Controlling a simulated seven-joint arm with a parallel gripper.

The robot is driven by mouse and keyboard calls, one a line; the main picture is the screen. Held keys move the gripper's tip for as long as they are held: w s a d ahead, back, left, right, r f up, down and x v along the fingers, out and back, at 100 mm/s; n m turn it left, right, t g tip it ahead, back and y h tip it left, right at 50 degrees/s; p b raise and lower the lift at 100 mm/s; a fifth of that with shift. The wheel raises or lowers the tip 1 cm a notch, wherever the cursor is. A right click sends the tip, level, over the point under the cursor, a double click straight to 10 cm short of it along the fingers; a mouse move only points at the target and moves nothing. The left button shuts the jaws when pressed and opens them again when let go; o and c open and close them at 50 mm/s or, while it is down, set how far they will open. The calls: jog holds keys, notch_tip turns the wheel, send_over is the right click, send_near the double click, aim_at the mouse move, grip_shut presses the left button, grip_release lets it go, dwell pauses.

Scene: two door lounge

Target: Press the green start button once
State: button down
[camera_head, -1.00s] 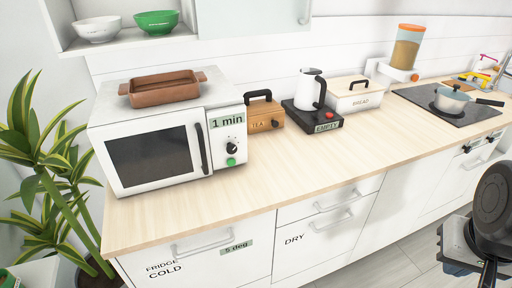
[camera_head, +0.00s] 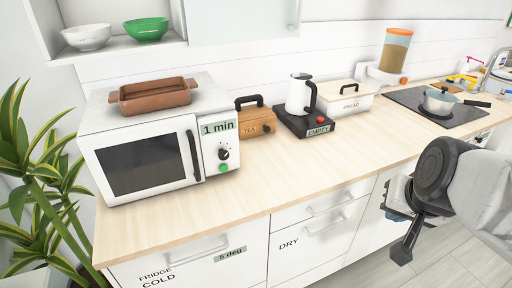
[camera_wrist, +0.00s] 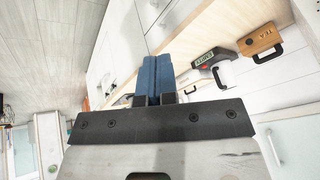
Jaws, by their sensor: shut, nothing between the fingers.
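The green start button (camera_head: 223,168) is on the front panel of the white microwave (camera_head: 150,160), below a black dial (camera_head: 223,154) and a "1 min" label (camera_head: 217,128). The microwave stands at the left end of the wooden counter. My gripper shows in the wrist view with its blue fingers (camera_wrist: 155,72) shut together and nothing between them. In the head view my arm is at the right, in front of the counter and well apart from the button. The fingertips are hard to make out there. The button is not in the wrist view.
A brown tray (camera_head: 153,95) lies on the microwave. A tea box (camera_head: 256,120), a kettle (camera_head: 300,94) on its base and a bread box (camera_head: 347,99) stand along the wall. The counter's front strip (camera_head: 270,185) is clear. A plant (camera_head: 45,190) stands at the left.

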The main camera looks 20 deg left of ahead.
aim_at(224, 169)
jog(key=w+a+f+m+t+y, duration=0.25)
jog(key=w+a, duration=0.45)
jog(key=a, duration=0.5)
jog(key=w+a+f+m+t+y, duration=0.15)
jog(key=w+a+t, duration=0.25)
jog(key=w+a, duration=0.55)
jog(key=s+a+f+m+t+h, duration=0.1)
jog(key=s+a+f+m, duration=0.1)
jog(key=a+f, duration=0.2)
jog(key=s+a+f+m+t+h, duration=0.1)
jog(key=s+a+f+m+h, duration=0.1)
jog(key=a+f, duration=0.3)
jog(key=s+a+f+m+t+h, duration=0.1)
jog(key=s+a+f+m+h, duration=0.1)
jog(key=a+f, duration=0.2)
jog(key=shift+s+a+f+m+t, duration=0.1)
jog(key=shift+a+m+t, duration=0.05)
jog(key=shift+a, duration=0.7)
jog(key=shift+s+a+f+m+t, duration=0.1)
jog(key=shift+a+m, duration=0.05)
jog(key=shift+a, duration=0.65)
jog(key=shift+s+a+f+h, duration=0.2)
jog(key=shift+s+f+h, duration=0.2)
jog(key=shift+f, duration=0.1)
jog(key=shift+w+a, duration=3.1)
jog(key=shift+w+a, duration=0.1)
jog(key=shift+w+a, duration=0.2)
